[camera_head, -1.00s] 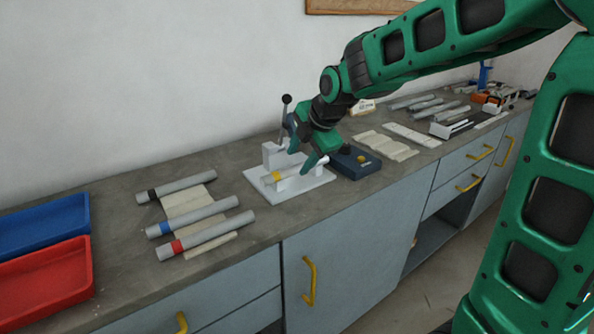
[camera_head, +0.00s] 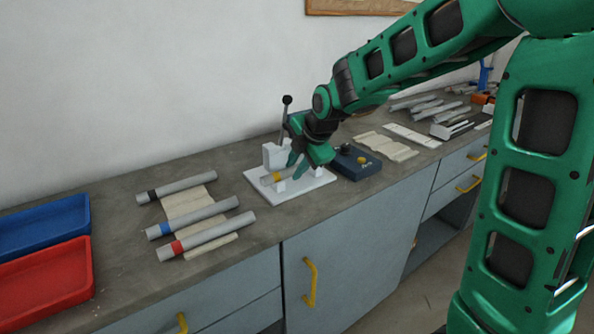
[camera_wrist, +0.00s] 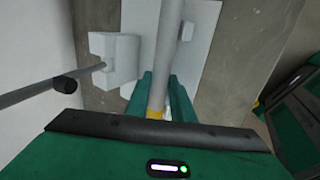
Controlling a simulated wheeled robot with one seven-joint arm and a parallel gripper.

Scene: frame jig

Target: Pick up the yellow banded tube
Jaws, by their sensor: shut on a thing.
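The yellow banded tube (camera_head: 267,180) is grey with a yellow band near one end. It lies level at the white jig (camera_head: 262,194), whose small supports show beneath it; I cannot tell whether it touches them. My gripper (camera_head: 298,168) is over the jig with its fingers on either side of the tube. In the wrist view the tube (camera_wrist: 164,60) runs between the green fingers of the gripper (camera_wrist: 160,88), which is shut on it. The yellow band (camera_wrist: 155,114) shows close to the palm. The fingers hide part of the tube in the head view.
The jig's upright lever (camera_head: 284,118) stands behind the tube, close to my gripper. A dark blue box (camera_head: 350,163) sits right of the jig. Tubes with black, blue and red (camera_head: 205,236) bands lie to the left. Blue (camera_head: 45,227) and red (camera_head: 45,283) trays are at far left.

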